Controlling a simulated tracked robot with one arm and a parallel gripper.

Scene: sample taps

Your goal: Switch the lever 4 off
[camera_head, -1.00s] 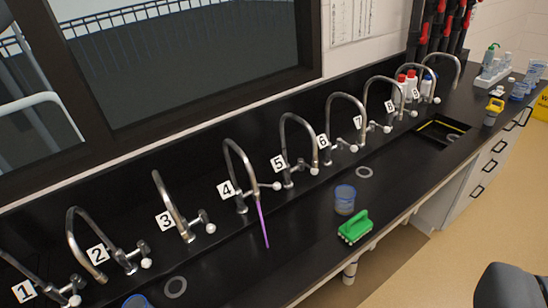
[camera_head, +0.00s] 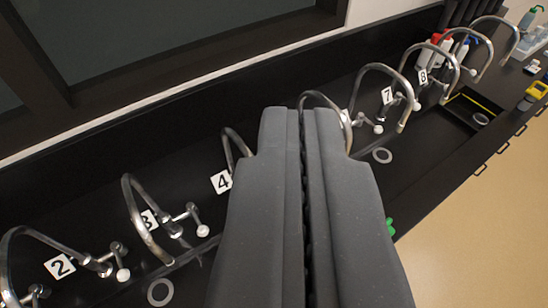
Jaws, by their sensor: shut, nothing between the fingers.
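The label 4 (camera_head: 221,182) shows on the black back panel just left of my gripper. The top of tap 4's curved metal spout (camera_head: 229,141) shows beside it. Tap 4's lever and any water stream from it are hidden behind my gripper. My gripper (camera_head: 304,112) fills the middle of the view, pointing away from the camera, its two dark grey fingers shut together with nothing between them. I cannot tell whether it touches tap 4.
Tap 3 (camera_head: 136,213) and tap 2 (camera_head: 30,233) stand at the left. Tap 7 (camera_head: 405,88) and more taps stand at the right. A sink (camera_head: 462,125) is set into the black bench at the right. A green brush (camera_head: 390,227) is mostly hidden by my gripper.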

